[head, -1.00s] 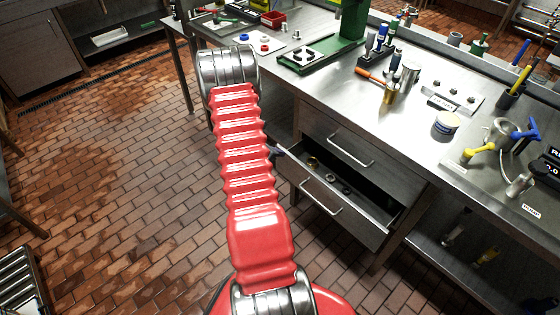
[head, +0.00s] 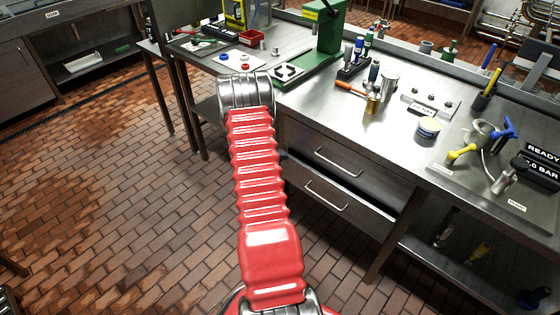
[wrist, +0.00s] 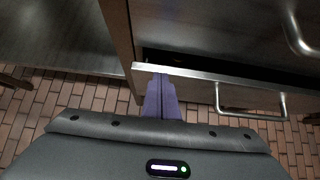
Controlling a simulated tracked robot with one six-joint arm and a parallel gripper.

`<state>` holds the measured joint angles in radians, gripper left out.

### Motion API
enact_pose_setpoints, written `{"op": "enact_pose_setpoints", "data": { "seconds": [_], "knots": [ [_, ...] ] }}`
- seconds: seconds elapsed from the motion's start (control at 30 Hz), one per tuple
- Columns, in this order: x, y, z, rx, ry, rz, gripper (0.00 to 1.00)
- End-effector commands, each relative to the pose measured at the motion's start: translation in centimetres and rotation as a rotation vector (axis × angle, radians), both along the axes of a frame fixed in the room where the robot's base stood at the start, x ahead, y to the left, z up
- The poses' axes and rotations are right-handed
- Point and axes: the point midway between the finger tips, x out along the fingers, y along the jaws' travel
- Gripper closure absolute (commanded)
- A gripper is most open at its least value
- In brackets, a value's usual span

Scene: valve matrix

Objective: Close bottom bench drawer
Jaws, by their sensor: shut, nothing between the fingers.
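The bottom bench drawer (head: 340,213) is in the right half of the head view, under the top drawer (head: 318,145). Its front stands slightly out, with a narrow dark gap above it. Its bar handle (head: 326,194) faces me. In the wrist view, the bottom drawer's bright top edge (wrist: 225,77) crosses the picture, with its handle (wrist: 250,112) to the right. My gripper (wrist: 161,82) is shut and empty, with its fingertips at the left end of the drawer front. They look in contact with it. My arm hides most of the gripper in the head view.
The steel bench top (head: 330,120) carries several tools, a tin (head: 428,127) and a green press (head: 328,35). An open lower shelf (head: 450,255) lies right of the drawers. The brick floor (head: 100,200) to the left is clear.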

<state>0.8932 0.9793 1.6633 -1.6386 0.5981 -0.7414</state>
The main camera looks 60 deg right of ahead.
Motion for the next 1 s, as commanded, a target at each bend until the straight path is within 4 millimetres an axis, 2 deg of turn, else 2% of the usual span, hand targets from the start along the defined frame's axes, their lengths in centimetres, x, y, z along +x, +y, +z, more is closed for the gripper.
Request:
{"op": "enact_pose_setpoints", "data": {
  "seconds": [0.37,0.67,1.0],
  "knots": [
    [0.1,0.4,0.0,0.000,0.001,0.001,1.00],
    [1.1,3.8,-0.1,0.001,0.001,0.004,1.00],
    [2.0,7.4,3.5,-0.001,0.000,0.004,1.00]
  ]
}}
